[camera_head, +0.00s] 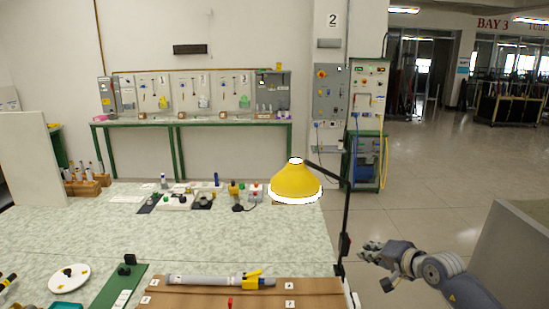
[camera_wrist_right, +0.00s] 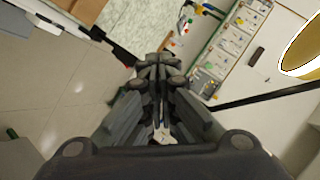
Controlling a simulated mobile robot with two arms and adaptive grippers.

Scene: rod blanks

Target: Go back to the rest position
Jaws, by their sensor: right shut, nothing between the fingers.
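My right gripper (camera_head: 372,251) is at the right of the head view, beyond the right edge of the workbench and above the floor. Its fingers are shut with nothing between them. It also shows in the middle of the right wrist view (camera_wrist_right: 160,62), with its fingertips together. My left gripper is in neither view. A grey rod (camera_head: 207,281) with a yellow fitting lies on a brown board (camera_head: 250,298) at the front of the bench, apart from the right gripper.
A yellow lamp (camera_head: 296,184) on a dark arm stands at the bench's right edge, left of my right gripper. A grey panel (camera_head: 520,250) stands at the far right. The green-patterned bench (camera_head: 200,238) is mostly clear in its middle. Open floor (camera_head: 430,205) lies behind my right gripper.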

